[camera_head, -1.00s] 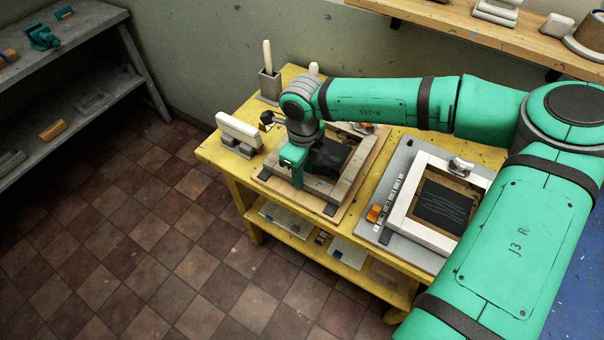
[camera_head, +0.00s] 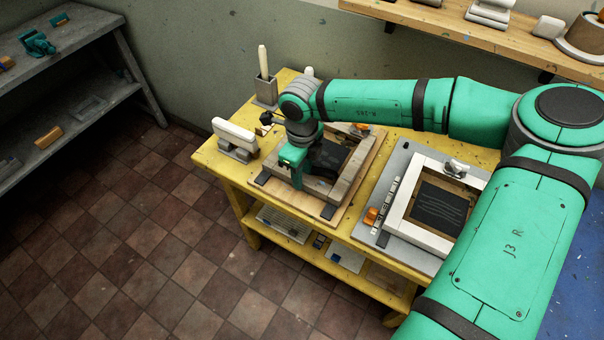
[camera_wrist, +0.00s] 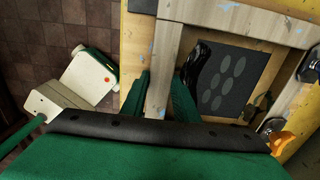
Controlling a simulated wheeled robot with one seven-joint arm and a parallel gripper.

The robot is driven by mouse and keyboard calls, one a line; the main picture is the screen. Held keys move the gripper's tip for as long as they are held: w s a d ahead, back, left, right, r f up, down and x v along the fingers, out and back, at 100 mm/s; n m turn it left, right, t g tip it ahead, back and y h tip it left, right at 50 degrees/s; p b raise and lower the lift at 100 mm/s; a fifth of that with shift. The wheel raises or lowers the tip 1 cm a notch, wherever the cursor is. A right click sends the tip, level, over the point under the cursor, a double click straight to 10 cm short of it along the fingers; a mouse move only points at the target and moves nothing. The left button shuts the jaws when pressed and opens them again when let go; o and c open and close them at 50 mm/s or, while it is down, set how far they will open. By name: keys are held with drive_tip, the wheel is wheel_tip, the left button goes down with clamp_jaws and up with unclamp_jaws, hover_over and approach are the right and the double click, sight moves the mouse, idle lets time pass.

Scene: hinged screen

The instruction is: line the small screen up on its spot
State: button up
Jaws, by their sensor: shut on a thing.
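The small screen is a pale wooden frame (camera_head: 352,172) around a dark panel. It lies over a wooden baseboard (camera_head: 285,199) on the left part of the yellow table. My gripper (camera_head: 293,172) is down at the frame's left side. In the wrist view, my fingers (camera_wrist: 161,98) stand on both sides of one bar of the small screen (camera_wrist: 235,20), shut on it. The dark panel (camera_wrist: 222,85) with grey ovals shows inside the frame. An orange knob (camera_wrist: 283,141) and metal clamp parts (camera_wrist: 310,66) sit at its far edge. My wrist hides part of the frame in the head view.
A larger white-framed screen (camera_head: 412,184) lies on a grey board to the right. A white-topped block (camera_head: 235,132) and a holder (camera_head: 266,90) stand left and behind on the yellow table (camera_head: 225,168). A wall shelf (camera_head: 470,30) runs above.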

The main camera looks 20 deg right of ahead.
drive_tip(key=shift+w, duration=0.1)
idle(0.5)
drive_tip(key=o, duration=1)
drive_tip(key=shift+w+r, duration=0.1)
drive_tip(key=shift+c, duration=0.3)
drive_tip(key=shift+r, duration=3.45)
drive_tip(key=shift+a, duration=0.15)
